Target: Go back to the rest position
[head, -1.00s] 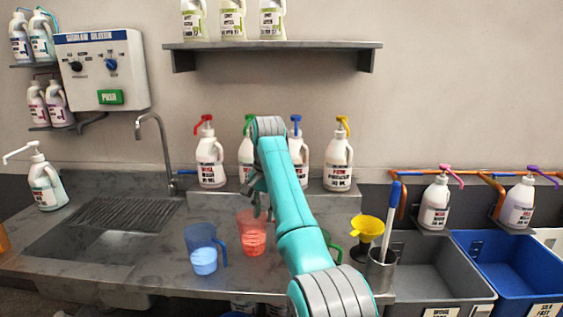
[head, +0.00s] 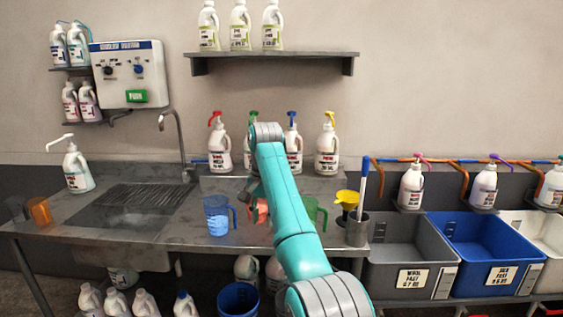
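My gripper (head: 254,190) hangs at the far end of my teal arm, over the steel bench. It is dark, small and partly covered by the arm, so its opening does not show clearly. The red measuring jug (head: 256,213) is just below it in the picture, partly hidden by the arm. I cannot tell whether they touch. The blue measuring jug (head: 217,216) stands on the bench to the left, apart from the gripper. A green jug (head: 314,212) shows partly at the arm's right side.
Pump bottles (head: 327,150) stand on a raised ledge behind the arm. A yellow funnel (head: 347,198) and a steel holder (head: 356,230) are to the right. Grey (head: 385,283) and blue (head: 462,231) bins stand further right. A sink (head: 115,222) and tap are left.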

